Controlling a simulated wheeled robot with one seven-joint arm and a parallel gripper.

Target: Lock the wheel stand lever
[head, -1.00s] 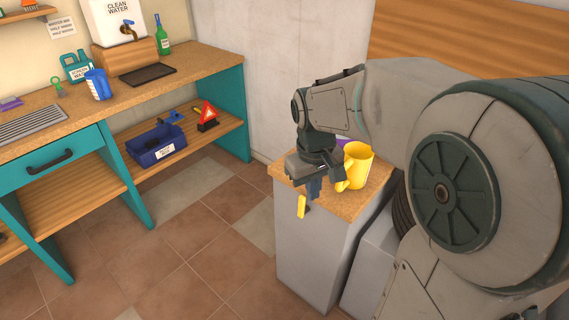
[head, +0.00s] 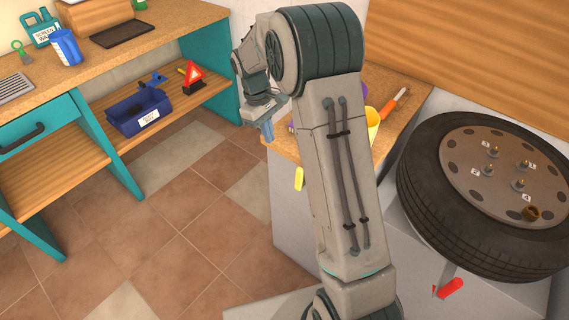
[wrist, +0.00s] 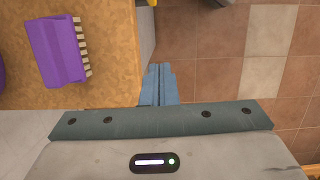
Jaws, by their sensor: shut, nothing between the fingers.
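A red-handled lever (head: 450,288) sticks out at the lower right of the head view, below the wheel. I take it for the stand lever. The wheel (head: 490,185) lies tilted on its grey stand, a black tyre with a brown rim and several studs. Its lower parts are partly hidden by the tyre. My gripper (head: 268,130) is far from the lever, at the left edge of the wooden-topped cabinet. In the wrist view its blue fingers (wrist: 158,85) are shut together, empty, just off the cabinet edge above the floor.
On the cabinet top (head: 400,120) are a yellow mug (head: 373,125), an orange-handled tool (head: 396,102) and a purple brush-like object (wrist: 57,48). A yellow handle (head: 299,179) hangs at its front. A workbench (head: 185,20) stands left. The tiled floor between is clear.

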